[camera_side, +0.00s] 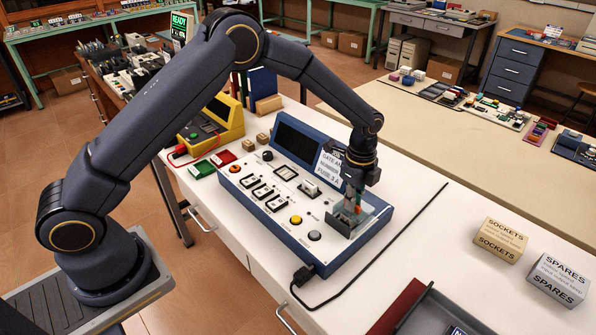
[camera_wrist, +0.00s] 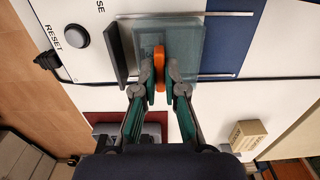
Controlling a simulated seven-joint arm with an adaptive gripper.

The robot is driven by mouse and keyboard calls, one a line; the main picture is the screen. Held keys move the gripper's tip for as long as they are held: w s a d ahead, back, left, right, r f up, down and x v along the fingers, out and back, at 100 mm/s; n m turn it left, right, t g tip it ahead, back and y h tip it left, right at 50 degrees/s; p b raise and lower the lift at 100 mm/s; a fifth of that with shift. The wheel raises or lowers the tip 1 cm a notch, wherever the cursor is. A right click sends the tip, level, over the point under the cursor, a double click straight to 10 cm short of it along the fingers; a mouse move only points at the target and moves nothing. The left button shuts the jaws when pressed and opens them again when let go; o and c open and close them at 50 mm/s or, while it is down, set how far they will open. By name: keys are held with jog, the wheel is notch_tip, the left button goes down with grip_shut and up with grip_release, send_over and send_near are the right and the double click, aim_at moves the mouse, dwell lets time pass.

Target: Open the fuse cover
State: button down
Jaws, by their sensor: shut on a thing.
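The fuse cover (camera_wrist: 192,38) is a translucent grey-green panel between two thin metal rails in the wrist view. It also shows at the right end of the blue-sided control console in the side view (camera_side: 369,216). An orange handle (camera_wrist: 159,66) stands on the cover. My gripper (camera_wrist: 160,83) is shut on this handle, one fingertip on each side. In the side view my gripper (camera_side: 349,208) points down at the cover and hides the handle. A dark grey bar (camera_wrist: 121,55) stands beside the cover's left edge in the wrist view. What lies under the cover is unclear.
The console (camera_side: 270,205) carries switches, a yellow button and a grey RESET button (camera_wrist: 75,34). A black cable (camera_side: 385,245) lies on the white bench. SOCKETS (camera_side: 499,241) and SPARES (camera_side: 557,280) boxes stand right. A grey tray (camera_side: 440,312) is at the front.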

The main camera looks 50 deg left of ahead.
jog(key=w, duration=0.5)
jog(key=shift+w, duration=0.25)
jog(key=c, duration=1.2)
grip_release()
jog(key=shift+c, duration=0.2)
notch_tip(320, 180, up, 12)
